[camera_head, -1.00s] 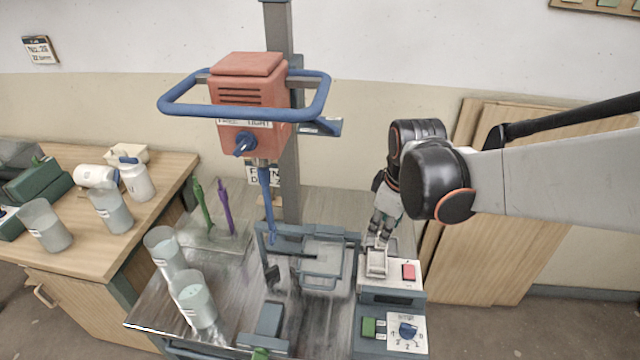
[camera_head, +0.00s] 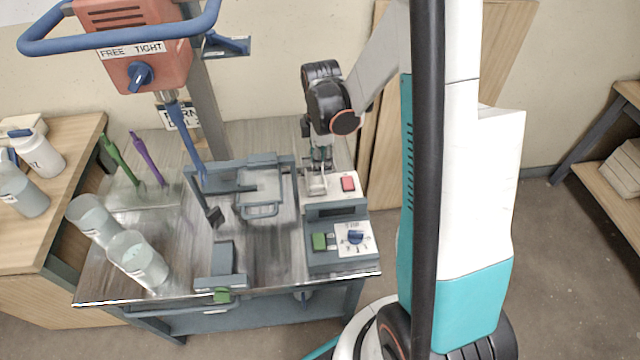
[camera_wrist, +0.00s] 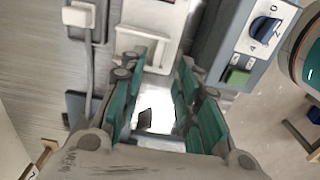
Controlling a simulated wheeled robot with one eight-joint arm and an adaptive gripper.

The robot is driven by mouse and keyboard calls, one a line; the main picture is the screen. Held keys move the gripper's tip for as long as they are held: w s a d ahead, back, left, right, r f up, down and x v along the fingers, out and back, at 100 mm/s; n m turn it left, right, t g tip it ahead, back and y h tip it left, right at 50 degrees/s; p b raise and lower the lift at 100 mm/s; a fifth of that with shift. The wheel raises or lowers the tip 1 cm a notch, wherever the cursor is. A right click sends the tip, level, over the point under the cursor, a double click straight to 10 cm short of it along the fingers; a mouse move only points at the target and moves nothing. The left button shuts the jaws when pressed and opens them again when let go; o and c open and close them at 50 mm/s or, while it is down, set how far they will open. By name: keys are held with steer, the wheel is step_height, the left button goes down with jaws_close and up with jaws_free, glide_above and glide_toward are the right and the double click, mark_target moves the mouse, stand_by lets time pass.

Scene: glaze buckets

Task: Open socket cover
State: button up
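The pale socket cover (camera_head: 317,184) is on the light-topped control box at the right of the workbench, left of a red button. My gripper (camera_head: 320,160) is pointed down right over it in the head view. In the wrist view, my gripper (camera_wrist: 159,64) has its two teal-padded fingers apart. A white part (camera_wrist: 155,30), apparently the socket area, shows beyond and between the fingertips. A bright white patch with a dark square shows lower between the fingers. I cannot tell whether a finger touches the cover, or how far the cover is raised.
The control box has a green button (camera_head: 319,241) and blue knob (camera_head: 355,237). Left of it stand a grey frame (camera_head: 262,210) and a mixer (camera_head: 135,45). Two cups (camera_head: 137,259) are at the bench's left. Boards (camera_head: 385,165) lean behind. Floor is clear at right.

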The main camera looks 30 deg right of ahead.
mark_target(321, 186)
step_height(321, 186, down, 10)
steer(key=b, duration=0.3)
steer(key=shift+r, duration=0.15)
jaws_close()
